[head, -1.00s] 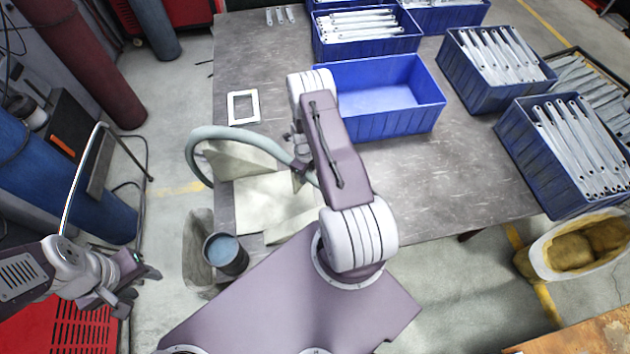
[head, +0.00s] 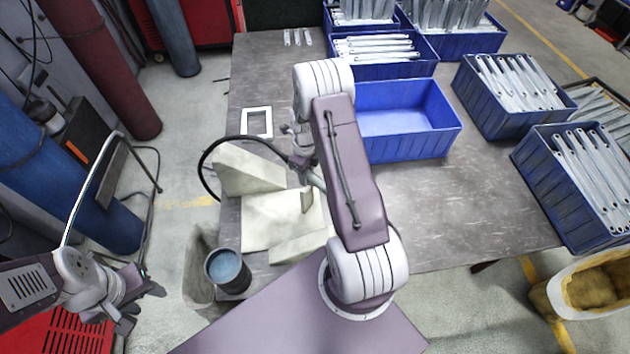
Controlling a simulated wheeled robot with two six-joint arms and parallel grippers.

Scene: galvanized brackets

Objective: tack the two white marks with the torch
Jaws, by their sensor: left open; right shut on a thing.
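My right gripper (head: 300,161) is shut on the torch (head: 315,179), mostly hidden by my own arm. A dark hose (head: 207,155) loops out to the left from it. The torch is over a pale workpiece (head: 262,222) made of a flat plate with upright pieces, at the table's left front edge. I cannot tell whether the torch tip touches it. The white marks cannot be made out. My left gripper (head: 143,285) is open and empty, off the table at the lower left.
A white rectangular frame (head: 257,109) and small strips (head: 298,37) lie on the table (head: 440,205). An empty blue bin (head: 415,145) stands behind my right arm, with several filled bins around it. A dark cup (head: 228,271) stands by the front edge. Gas cylinders (head: 95,60) stand left.

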